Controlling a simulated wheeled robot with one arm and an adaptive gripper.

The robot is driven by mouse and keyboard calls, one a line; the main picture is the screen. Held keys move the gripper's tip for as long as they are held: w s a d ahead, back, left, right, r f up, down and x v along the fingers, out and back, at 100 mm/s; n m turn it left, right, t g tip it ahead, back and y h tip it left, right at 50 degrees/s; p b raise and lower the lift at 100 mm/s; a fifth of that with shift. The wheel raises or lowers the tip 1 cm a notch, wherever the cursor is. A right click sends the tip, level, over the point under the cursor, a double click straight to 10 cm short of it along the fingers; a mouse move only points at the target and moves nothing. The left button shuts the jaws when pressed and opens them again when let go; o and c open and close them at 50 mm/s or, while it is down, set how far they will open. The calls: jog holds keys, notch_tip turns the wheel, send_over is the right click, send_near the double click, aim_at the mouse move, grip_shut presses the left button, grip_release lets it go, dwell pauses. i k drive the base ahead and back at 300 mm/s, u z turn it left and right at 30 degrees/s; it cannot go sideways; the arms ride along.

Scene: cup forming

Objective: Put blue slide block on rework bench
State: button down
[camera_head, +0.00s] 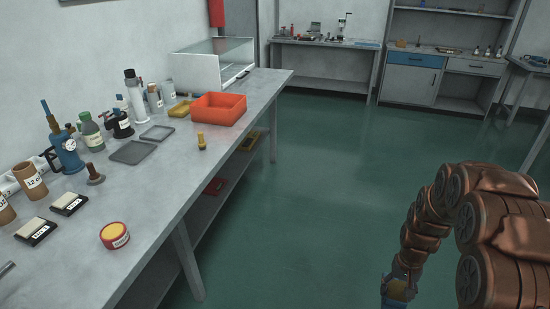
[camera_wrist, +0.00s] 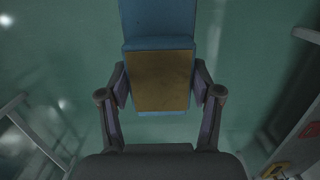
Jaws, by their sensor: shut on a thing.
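My gripper (camera_wrist: 160,92) is shut on the blue slide block (camera_wrist: 158,22), seen in the wrist view. The block is blue with a brownish-gold rectangular face between the fingers. In the head view the block (camera_head: 398,291) is a small blue and yellowish patch at the end of my arm, at the bottom edge, and my gripper is mostly hidden there. Only green floor shows behind the block in the wrist view. A long grey bench (camera_head: 170,190) stands at the left, well apart from my gripper. Another bench (camera_head: 322,45) stands at the back wall. Which one is the rework bench I cannot tell.
The left bench carries an orange tray (camera_head: 218,109), a glass-sided case (camera_head: 210,66), bottles, a red-yellow tin (camera_head: 114,235) and two dark-based white blocks. Its right edge has some bare surface. A cabinet (camera_head: 412,76) stands at the back right. The green floor between is clear.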

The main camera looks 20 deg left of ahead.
aim_at(159, 183)
jog(key=i, duration=2.75)
jog(key=u, duration=4.3)
